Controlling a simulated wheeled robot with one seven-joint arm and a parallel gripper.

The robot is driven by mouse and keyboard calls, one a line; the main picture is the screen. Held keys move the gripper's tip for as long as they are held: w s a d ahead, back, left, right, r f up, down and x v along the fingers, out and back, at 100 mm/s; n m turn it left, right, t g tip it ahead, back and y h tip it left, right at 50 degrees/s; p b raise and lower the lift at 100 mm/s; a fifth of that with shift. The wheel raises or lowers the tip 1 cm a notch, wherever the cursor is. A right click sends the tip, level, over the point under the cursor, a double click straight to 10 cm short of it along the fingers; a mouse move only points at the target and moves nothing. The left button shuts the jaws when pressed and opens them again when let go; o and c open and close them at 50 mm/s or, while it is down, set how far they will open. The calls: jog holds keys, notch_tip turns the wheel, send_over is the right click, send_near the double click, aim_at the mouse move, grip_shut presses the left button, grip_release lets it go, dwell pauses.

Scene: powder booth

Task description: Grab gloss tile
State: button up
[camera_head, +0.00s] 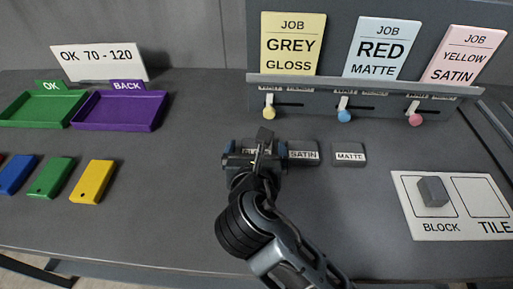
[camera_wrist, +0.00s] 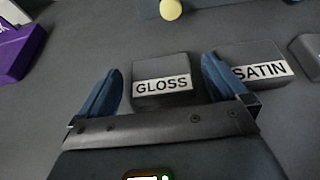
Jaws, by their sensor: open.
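The gloss tile is a dark grey tile with a white label reading GLOSS (camera_wrist: 163,80). In the wrist view it lies flat on the table between and just ahead of my fingertips. My gripper (camera_wrist: 162,85) is open, with one blue finger on each side of the tile and nothing held. In the head view my gripper (camera_head: 253,150) covers most of the gloss tile. The satin tile (camera_head: 303,152) lies close to its right; in the wrist view my right finger is next to the satin tile (camera_wrist: 250,62).
The matte tile (camera_head: 349,154) lies further right. A white board (camera_head: 455,232) marked BLOCK and TILE holds a grey block (camera_head: 433,191). Green (camera_head: 15,121) and purple (camera_head: 112,126) trays stand left, with coloured tiles before them. A rack with job cards (camera_head: 375,84) stands behind.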

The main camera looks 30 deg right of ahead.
jog(key=shift+w+d+f, duration=0.2)
jog(key=shift+w, duration=0.1)
jog(key=c, duration=1)
jog(key=shift+r, duration=0.1)
